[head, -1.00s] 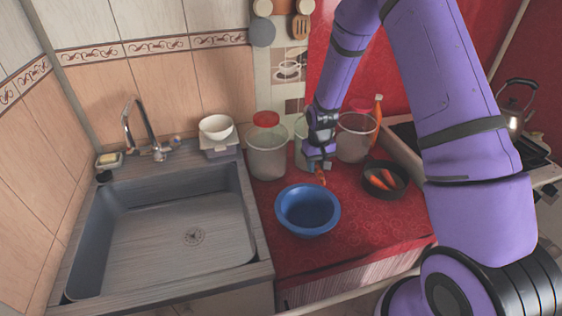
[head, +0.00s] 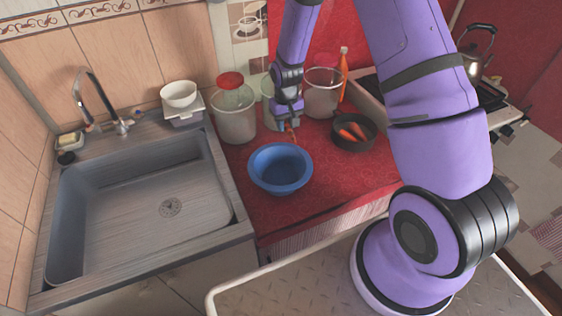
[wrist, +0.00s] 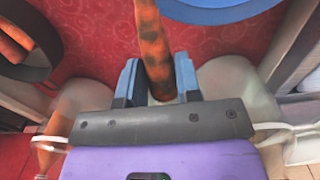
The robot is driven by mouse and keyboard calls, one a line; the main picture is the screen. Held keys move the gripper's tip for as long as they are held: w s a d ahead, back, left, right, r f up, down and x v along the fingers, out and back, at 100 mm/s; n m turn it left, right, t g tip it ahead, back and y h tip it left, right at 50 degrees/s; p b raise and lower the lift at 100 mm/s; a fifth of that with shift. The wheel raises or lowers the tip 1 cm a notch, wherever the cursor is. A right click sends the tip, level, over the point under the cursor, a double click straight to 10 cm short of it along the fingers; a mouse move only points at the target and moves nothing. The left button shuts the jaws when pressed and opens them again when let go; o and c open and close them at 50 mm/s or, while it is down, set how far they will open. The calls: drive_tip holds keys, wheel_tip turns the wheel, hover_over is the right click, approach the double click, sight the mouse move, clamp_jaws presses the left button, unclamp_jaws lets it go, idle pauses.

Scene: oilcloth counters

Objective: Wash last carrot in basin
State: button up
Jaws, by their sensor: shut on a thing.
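My gripper (head: 287,122) is shut on an orange carrot (wrist: 154,45) with dark patches on it. In the wrist view the carrot sticks out from between the blue fingertips (wrist: 158,80). Its tip shows small below my gripper in the head view (head: 293,135). The blue basin (head: 281,179) stands on the red counter, in front of my gripper and apart from the carrot. The basin's rim also shows at the top of the wrist view (wrist: 215,14). A dark round bowl (head: 354,147) to the right holds orange carrots (head: 351,131).
Clear containers (head: 234,122) (head: 322,98) stand behind and beside my gripper. An orange bottle (head: 343,70) stands at the back. A grey sink (head: 130,205) is at the left. Red counter (head: 335,178) is free right of the basin.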

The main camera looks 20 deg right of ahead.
sight(278, 177)
drive_tip(key=s+a+r, duration=0.1)
drive_tip(key=s+a, duration=0.5)
drive_tip(key=s, duration=0.3)
drive_tip(key=shift+a+r, duration=0.4)
drive_tip(key=shift+f, duration=5.85)
wheel_tip(278, 177, up, 11)
idle(0.4)
